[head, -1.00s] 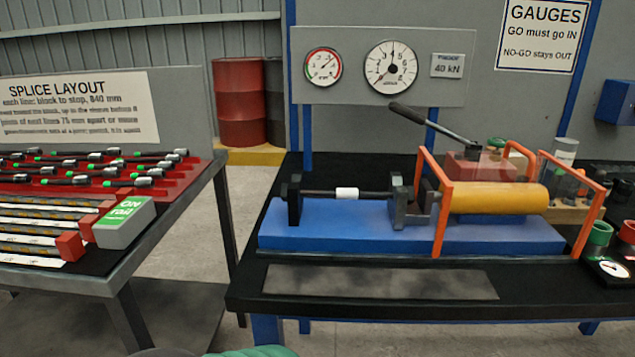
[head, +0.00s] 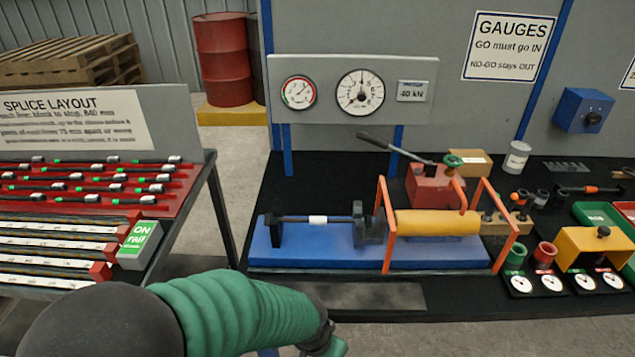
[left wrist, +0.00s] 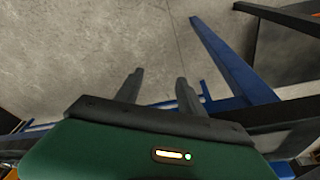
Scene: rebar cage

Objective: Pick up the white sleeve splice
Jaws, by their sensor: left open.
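The white sleeve splice (head: 318,220) sits around a dark bar held level in the blue test bench (head: 330,256), between a black end block and a grey clamp. My left arm reaches in from the lower left in the head view, its gripper cut off or hidden near the bottom edge. In the left wrist view my left gripper (left wrist: 157,88) is open and empty, its two fingers apart over the concrete floor. The splice does not show in that view. My right gripper is not in view.
Orange guard frames (head: 386,228) and a yellow cylinder (head: 437,223) stand right of the splice. A red pump (head: 432,184) with a long lever is behind. A red rack (head: 100,200) of bars stands left. Blue table legs (left wrist: 222,60) are near my left fingers.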

